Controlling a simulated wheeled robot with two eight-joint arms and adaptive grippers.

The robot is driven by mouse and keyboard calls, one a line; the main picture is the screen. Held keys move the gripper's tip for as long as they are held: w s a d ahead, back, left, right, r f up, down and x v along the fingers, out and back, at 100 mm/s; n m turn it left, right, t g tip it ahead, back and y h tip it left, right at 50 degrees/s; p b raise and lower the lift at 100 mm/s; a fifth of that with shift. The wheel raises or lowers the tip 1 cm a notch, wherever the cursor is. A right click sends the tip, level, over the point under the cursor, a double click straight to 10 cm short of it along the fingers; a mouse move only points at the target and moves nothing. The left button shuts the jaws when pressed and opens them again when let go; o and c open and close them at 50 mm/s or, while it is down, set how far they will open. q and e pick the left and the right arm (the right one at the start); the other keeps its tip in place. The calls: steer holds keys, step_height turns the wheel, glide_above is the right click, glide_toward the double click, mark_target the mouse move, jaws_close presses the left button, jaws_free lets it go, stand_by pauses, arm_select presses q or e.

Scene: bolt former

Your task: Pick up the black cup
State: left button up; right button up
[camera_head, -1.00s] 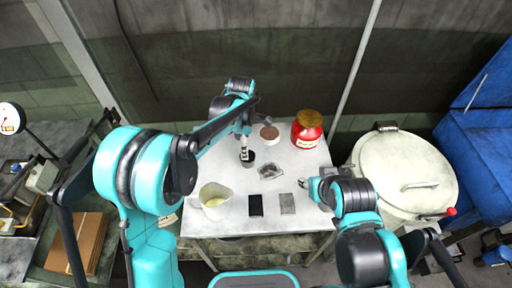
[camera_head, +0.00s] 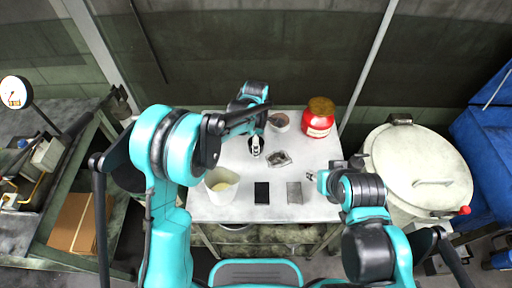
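The black cup (camera_head: 251,145) stands on the white table (camera_head: 310,160), mostly hidden by my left gripper; only a dark bit of it shows. My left gripper (camera_head: 256,149) points down at the cup from behind and reaches its spot. Its fingers are too small and blurred to show whether they have closed on it. My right gripper (camera_head: 311,175) is at the table's right side, away from the cup, with nothing visible in it; its finger gap is unclear.
A grey dish (camera_head: 279,158) is just right of the cup. A white pitcher (camera_head: 221,187) is front left. A black pad (camera_head: 262,193) and grey pad (camera_head: 294,193) lie in front.

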arm_select(q)
steer(key=c, duration=1.1)
